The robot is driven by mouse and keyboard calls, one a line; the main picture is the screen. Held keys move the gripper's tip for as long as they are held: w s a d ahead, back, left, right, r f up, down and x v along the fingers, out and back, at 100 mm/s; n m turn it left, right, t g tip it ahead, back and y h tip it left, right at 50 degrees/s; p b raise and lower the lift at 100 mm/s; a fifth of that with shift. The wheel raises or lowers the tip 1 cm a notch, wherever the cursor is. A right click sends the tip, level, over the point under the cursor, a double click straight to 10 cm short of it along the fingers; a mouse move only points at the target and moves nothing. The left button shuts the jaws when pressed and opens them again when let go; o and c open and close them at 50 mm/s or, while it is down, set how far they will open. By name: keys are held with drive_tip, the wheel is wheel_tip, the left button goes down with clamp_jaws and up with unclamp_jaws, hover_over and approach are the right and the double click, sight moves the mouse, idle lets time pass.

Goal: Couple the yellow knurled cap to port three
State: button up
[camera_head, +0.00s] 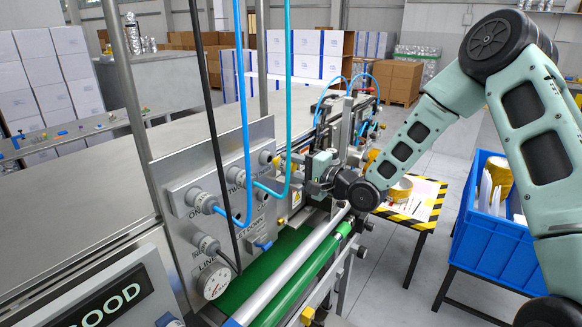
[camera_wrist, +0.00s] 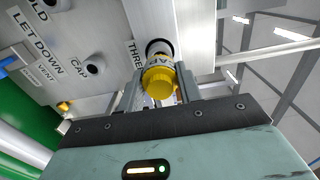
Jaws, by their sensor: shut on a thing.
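The yellow knurled cap (camera_wrist: 158,84) is between the two fingers of my gripper (camera_wrist: 160,92) in the wrist view, with a lettered pale band behind it. It lines up with port three (camera_wrist: 157,46), a dark-ringed opening beside the label "THREE". The cap's far end is at or very close to the port; I cannot tell whether it is seated. In the head view my gripper (camera_head: 308,170) reaches in from the right to the panel's (camera_head: 215,185) right edge.
A gauge (camera_head: 213,281) is low on the panel. A green conveyor (camera_head: 265,275) runs below. A blue crate (camera_head: 500,220) stands at right.

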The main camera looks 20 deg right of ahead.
sight(282, 164)
drive_tip(key=shift+x, duration=1.55)
drive_tip(key=o, duration=1.2)
drive_tip(key=shift+c, duration=0.2)
drive_tip(key=b+v, duration=0.7)
drive_tip(key=v, duration=1)
drive_tip(key=shift+s, duration=0.2)
